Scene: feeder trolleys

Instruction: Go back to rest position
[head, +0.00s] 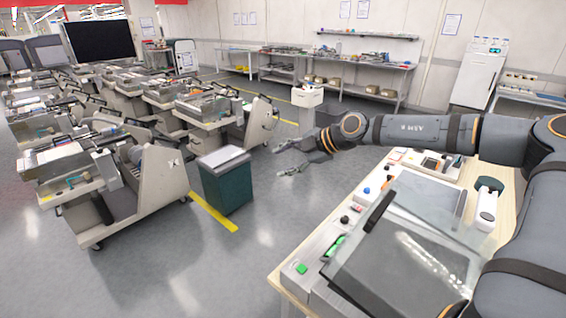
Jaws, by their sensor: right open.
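My right arm comes in from the right edge and reaches left across the middle of the head view. My right gripper (283,158) is at its end, with the fingers apart and nothing between them. It hangs over open floor, left of the wooden-edged workbench (276,277) and right of the feeder trolleys. My left gripper does not show.
The workbench carries a machine with a tilted clear cover (425,200) close under my right arm. A dark green bin (228,187) stands left of the gripper. Several feeder trolleys (160,180) fill the left. Grey floor (260,255) is clear between.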

